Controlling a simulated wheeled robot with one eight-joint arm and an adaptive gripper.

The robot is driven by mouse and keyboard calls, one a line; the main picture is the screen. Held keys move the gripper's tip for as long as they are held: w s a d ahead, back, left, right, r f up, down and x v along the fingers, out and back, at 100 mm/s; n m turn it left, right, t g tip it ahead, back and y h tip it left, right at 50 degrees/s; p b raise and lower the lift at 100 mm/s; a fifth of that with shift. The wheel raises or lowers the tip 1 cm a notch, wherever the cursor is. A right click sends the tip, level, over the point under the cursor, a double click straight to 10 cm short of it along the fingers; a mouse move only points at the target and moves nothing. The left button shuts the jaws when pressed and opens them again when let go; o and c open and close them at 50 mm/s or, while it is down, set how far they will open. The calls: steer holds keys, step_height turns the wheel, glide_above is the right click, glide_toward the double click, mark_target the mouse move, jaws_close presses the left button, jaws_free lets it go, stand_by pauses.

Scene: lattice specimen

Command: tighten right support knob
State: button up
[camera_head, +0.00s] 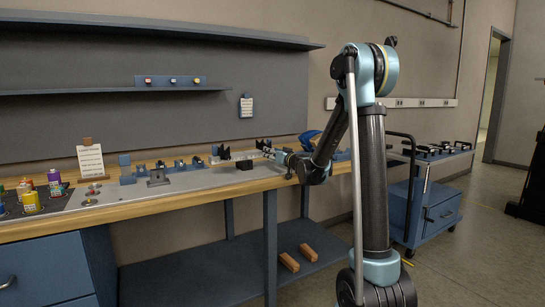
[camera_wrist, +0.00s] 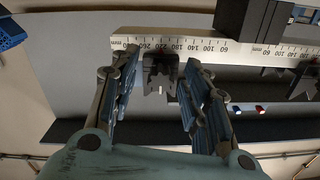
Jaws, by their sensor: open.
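In the wrist view, a dark support (camera_wrist: 160,64) stands against the white millimetre rule (camera_wrist: 205,45), between the two fingers. A small pale upright part shows at its lower end; I cannot tell which part is the knob. My gripper (camera_wrist: 161,58) is open, with one finger on each side of the support and gaps visible. In the head view, my gripper (camera_head: 283,157) is at the back right of the bench, small and partly hidden by my arm. Dark supports (camera_head: 224,153) stand to its left.
A black block (camera_head: 244,165) sits on the bench (camera_head: 200,186) left of my gripper. Blue fixtures (camera_head: 126,170) stand farther left, near cans (camera_head: 31,201) and a paper card (camera_head: 90,160). A blue cart (camera_head: 428,207) stands at right. The bench's front strip is mostly clear.

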jaws_close()
